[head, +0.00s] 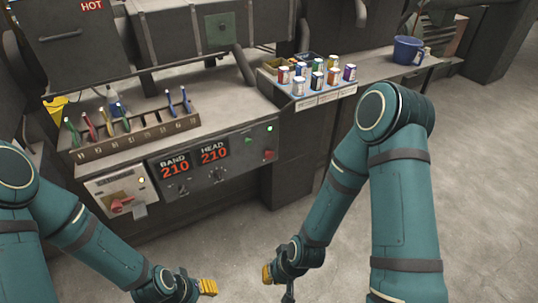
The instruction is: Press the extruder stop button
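The machine's front panel shows a small red button (268,155) at its right end, which looks like the stop button. A green triangle-shaped button (248,141) sits just left of and above it, and a small green light (269,128) glows above. My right gripper (276,280) hangs low over the floor, well below the panel and apart from it. One yellow pad and a dark finger part show, but its opening is unclear. My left gripper (205,287) is also low, at the bottom edge, with a yellow pad showing. Neither gripper touches the button.
Displays (195,160) read BAND 210 and HEAD 210. A red rotary switch (121,204) is at the panel's left. A tool rack (135,135), a tray of several small cans (310,92) and a blue bucket (407,50) stand above. The floor (480,200) at right is clear.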

